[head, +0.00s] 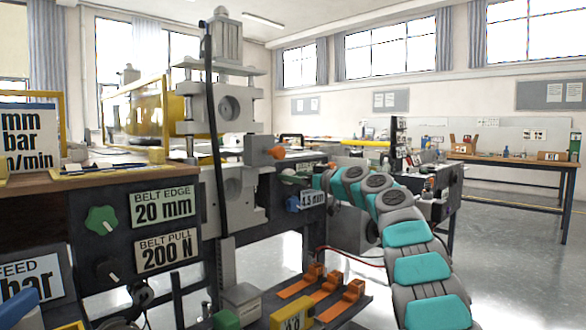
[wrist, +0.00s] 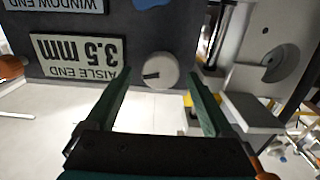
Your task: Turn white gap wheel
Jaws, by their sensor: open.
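The white gap wheel (wrist: 160,70) is a small round knob with a dark pointer mark on the dark panel in the wrist view. It sits beside a plate reading "AISLE END 3.5 mm" (wrist: 78,60), which appears upside down. My gripper (wrist: 161,76) is open, with one dark green finger to each side of the wheel in the picture. I see no contact; the exact distance to the wheel cannot be told. In the head view my arm reaches to the machine's far side, and I cannot make out the white wheel or my fingertips there.
A blue knob (head: 292,203) sits by a "4.5 mm" plate (head: 313,199). A green knob (head: 102,220) and a black knob (head: 108,270) are on the near panel. A grey block (wrist: 252,112) juts out right of the fingers. Orange-handled parts (head: 325,290) lie low by my arm.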

